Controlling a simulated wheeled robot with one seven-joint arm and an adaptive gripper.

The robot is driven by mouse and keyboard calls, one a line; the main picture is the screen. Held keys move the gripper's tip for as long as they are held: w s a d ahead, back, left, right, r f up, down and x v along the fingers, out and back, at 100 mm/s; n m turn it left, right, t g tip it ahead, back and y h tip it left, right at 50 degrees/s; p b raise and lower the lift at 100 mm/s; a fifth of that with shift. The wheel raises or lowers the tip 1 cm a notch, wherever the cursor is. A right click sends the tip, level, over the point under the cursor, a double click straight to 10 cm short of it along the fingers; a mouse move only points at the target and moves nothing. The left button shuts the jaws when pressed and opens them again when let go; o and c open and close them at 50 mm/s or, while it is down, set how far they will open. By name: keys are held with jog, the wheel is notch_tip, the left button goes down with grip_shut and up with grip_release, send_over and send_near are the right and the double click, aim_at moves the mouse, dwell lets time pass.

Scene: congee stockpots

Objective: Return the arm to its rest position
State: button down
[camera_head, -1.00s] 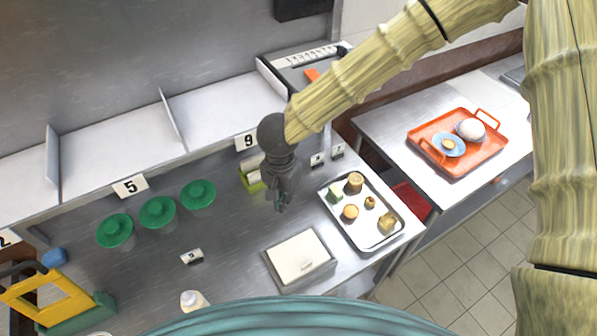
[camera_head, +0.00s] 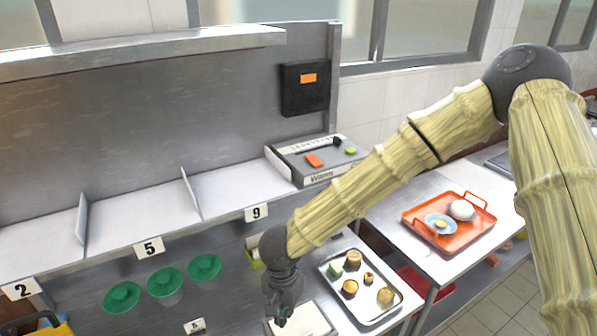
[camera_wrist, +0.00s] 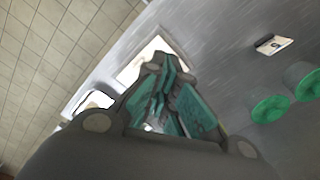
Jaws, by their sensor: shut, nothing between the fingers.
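My gripper (camera_head: 281,312) hangs at the end of the arm in the head view, fingers down, over the metal counter beside a white-topped square container (camera_head: 311,318). It partly hides that container. In the wrist view my gripper's fingers (camera_wrist: 165,98) are together and hold nothing. My arm bends at a raised elbow on the right and slopes down left to the wrist.
A metal tray (camera_head: 361,318) with several small food pieces lies right of my gripper. Several green-lidded pots (camera_head: 165,282) stand to the left. A shelf (camera_head: 235,190) with number cards runs behind. An orange tray (camera_head: 413,228) sits on the right-hand table.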

jog(key=s+d+f+n+t+h+b, duration=0.1)
jog(key=s+d+f+b, duration=0.2)
jog(key=d+f, duration=0.35)
jog(key=s+d+f+n+b, duration=0.1)
jog(key=s+d+f+b, duration=0.15)
jog(key=f, duration=0.75)
jog(key=s+d+f+n+t+h+b, duration=0.1)
jog(key=s+d+f+b, duration=0.1)
jog(key=d+f, duration=0.5)
jog(key=s+d+f+n+g+y+b, duration=0.1)
jog(key=s+d+f+b, duration=0.2)
jog(key=s+d+f, duration=0.2)
jog(key=s+d+f+n+g+y+b, duration=0.1)
jog(key=s+d+f+b, duration=0.3)
jog(key=s+f, duration=0.5)
jog(key=s+d, duration=0.1)
jog(key=s, duration=0.3)
jog(key=shift+d+f+n+b, duration=0.25)
jog(key=shift+f+n+b, duration=0.05)
